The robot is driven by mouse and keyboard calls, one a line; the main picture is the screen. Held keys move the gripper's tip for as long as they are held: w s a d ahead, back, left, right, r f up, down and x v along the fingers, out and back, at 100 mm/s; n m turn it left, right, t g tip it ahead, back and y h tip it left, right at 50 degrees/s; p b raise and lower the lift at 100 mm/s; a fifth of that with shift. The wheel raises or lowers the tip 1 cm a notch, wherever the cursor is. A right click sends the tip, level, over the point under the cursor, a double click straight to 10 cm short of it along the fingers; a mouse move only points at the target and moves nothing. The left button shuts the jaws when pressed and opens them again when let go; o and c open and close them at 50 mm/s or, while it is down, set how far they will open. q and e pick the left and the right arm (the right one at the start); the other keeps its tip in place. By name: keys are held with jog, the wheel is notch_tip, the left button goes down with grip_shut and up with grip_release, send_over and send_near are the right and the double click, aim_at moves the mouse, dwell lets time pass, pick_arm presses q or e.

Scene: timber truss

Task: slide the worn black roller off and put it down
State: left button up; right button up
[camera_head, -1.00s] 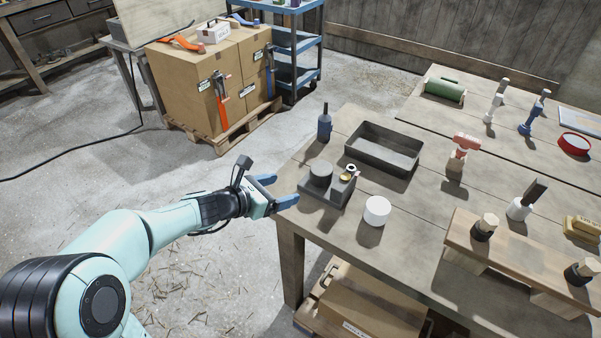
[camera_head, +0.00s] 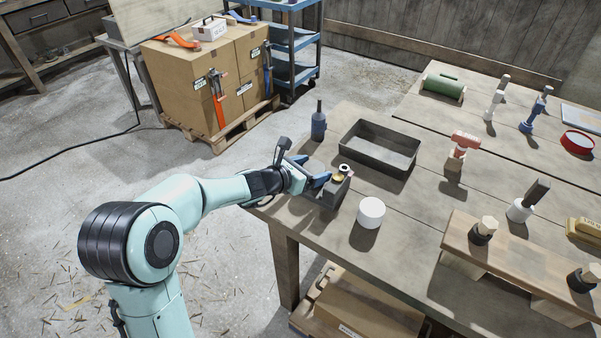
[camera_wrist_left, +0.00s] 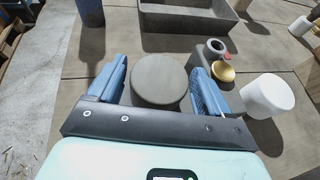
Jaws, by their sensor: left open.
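The worn black roller (camera_wrist_left: 159,80) shows from above in the left wrist view as a dark grey round top. It stands between the two blue fingers of my left gripper (camera_wrist_left: 160,84), which is open around it, with a gap visible at the left finger. In the head view my left gripper (camera_head: 318,181) covers most of the roller. The roller's mount is a dark grey block (camera_head: 330,198) near the table's edge. It carries a small black-and-white ring piece (camera_wrist_left: 214,46) and a brass-yellow round part (camera_wrist_left: 223,74). A white roller (camera_head: 371,212) stands to the right; it also shows in the wrist view (camera_wrist_left: 267,95).
A dark empty tray (camera_head: 379,149) lies behind the block. A dark blue bottle (camera_head: 318,125) stands at its left. A raised wooden board with pegs (camera_head: 520,262) stands at the front right. The table (camera_head: 410,220) is bare between the white roller and that board.

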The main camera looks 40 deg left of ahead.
aim_at(313, 168)
pick_arm(q)
jog(key=shift+w+d+f, duration=0.1)
jog(key=shift+w+f, duration=0.05)
jog(key=shift+w, duration=0.2)
jog(key=shift+c, duration=0.3)
grip_shut()
jog(key=shift+r+p, duration=2.6)
jog(key=shift+r, duration=0.45)
